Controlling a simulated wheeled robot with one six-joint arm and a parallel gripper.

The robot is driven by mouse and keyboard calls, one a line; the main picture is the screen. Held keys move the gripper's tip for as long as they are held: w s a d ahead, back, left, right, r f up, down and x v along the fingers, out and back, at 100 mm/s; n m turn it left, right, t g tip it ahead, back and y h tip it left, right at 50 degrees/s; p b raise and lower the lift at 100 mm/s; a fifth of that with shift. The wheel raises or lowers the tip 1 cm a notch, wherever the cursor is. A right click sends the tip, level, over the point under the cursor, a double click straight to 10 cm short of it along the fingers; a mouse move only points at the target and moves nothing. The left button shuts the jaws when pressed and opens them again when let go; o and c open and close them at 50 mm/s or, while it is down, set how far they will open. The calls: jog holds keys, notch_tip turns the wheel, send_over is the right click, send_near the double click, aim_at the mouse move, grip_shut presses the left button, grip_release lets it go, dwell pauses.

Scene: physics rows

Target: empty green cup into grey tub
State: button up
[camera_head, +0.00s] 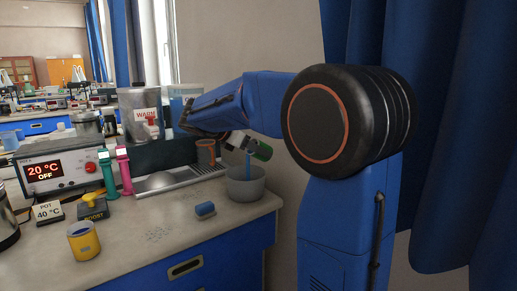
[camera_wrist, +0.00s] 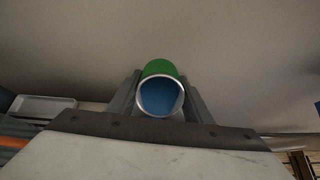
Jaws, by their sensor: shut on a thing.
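The green cup (camera_head: 263,151) is held on its side, tipped, above the grey tub (camera_head: 246,186) at the bench's right front corner. A thin blue stream (camera_head: 248,165) runs from the cup down into the tub. My gripper (camera_head: 238,140) is shut on the cup. In the wrist view the cup (camera_wrist: 160,68) sits between my two fingers, its pale rim facing the camera and blue showing inside. The tub's inside is mostly hidden by its near wall.
A blue block (camera_head: 205,210) lies left of the tub. An orange-brown cup (camera_head: 206,153) stands on the metal drain tray (camera_head: 170,181). A yellow cup (camera_head: 83,241) stands at the front left. Bare benchtop lies between the yellow cup and the block. A blue curtain hangs at right.

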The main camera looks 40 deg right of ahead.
jog(key=h, duration=0.3)
jog(key=shift+a+f, duration=0.15)
jog(key=shift+f, duration=0.1)
jog(key=h, duration=0.2)
jog(key=shift+a+r+h, duration=0.25)
jog(key=shift+h, duration=0.15)
jog(key=shift+a+r+h, duration=0.2)
jog(key=shift+r+h, duration=0.05)
jog(key=shift+h, duration=0.6)
jog(key=shift+a+r+h, duration=0.2)
jog(key=shift+r+h, duration=0.05)
jog(key=shift+h, duration=0.6)
